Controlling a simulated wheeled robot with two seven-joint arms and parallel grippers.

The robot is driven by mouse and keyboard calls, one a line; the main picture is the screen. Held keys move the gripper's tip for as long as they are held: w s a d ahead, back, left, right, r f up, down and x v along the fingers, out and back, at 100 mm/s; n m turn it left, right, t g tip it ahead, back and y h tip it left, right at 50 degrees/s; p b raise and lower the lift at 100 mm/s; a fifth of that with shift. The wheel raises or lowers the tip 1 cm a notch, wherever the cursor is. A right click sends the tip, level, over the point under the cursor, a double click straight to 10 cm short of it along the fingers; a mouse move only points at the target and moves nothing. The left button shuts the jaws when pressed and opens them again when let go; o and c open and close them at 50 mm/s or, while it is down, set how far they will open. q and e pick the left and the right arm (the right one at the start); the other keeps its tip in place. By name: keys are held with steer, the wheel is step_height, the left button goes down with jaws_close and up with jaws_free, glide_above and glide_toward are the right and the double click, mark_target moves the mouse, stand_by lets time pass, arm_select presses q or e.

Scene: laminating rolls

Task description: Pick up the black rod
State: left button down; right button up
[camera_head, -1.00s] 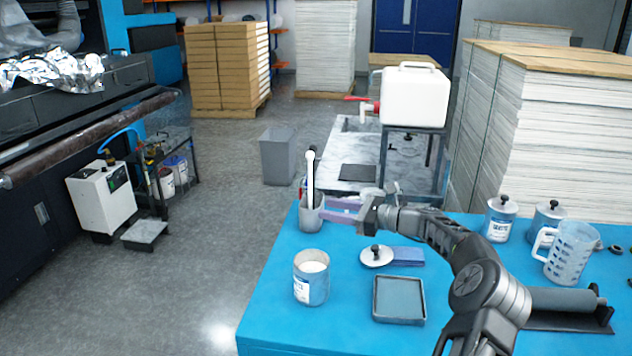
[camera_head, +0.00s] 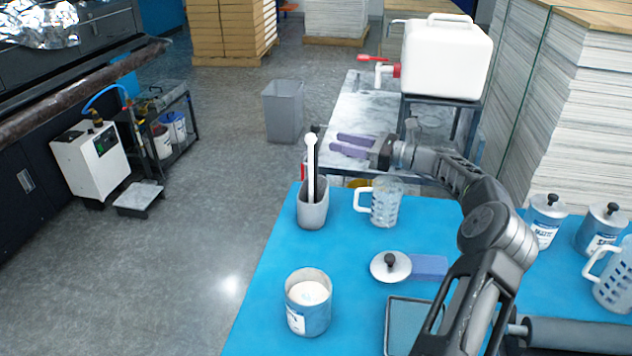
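A grey cup (camera_head: 313,212) stands on the blue table near its far left edge. A white round-headed stick (camera_head: 309,165) and a dark rod (camera_head: 317,172) stand upright in it, close together; the rod is partly hidden by the stick. My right gripper (camera_head: 334,142) is raised to the right of the rod's upper part. Its two purple fingers point left with a gap between them, and nothing shows between them. Whether the fingertips touch the rod cannot be told. My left gripper is out of view.
A clear jug (camera_head: 384,205) stands right of the cup. An open tin (camera_head: 308,305), a knobbed lid (camera_head: 391,268) and a shallow tray (camera_head: 398,330) are nearer. A white canister (camera_head: 447,60) stands behind. The table between cup and tin is clear.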

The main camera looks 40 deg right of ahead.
mark_target(315, 133)
steer(key=x, duration=0.2)
steer(key=shift+w+a+p, duration=0.15)
steer(key=shift+w+p, duration=0.1)
steer(key=shift+p, duration=0.05)
steer(key=p+x, duration=0.2)
steer(key=x, duration=0.3)
steer(key=shift+w+r, duration=0.1)
steer(key=shift+w, duration=0.05)
stand_by(0.6)
jaws_close()
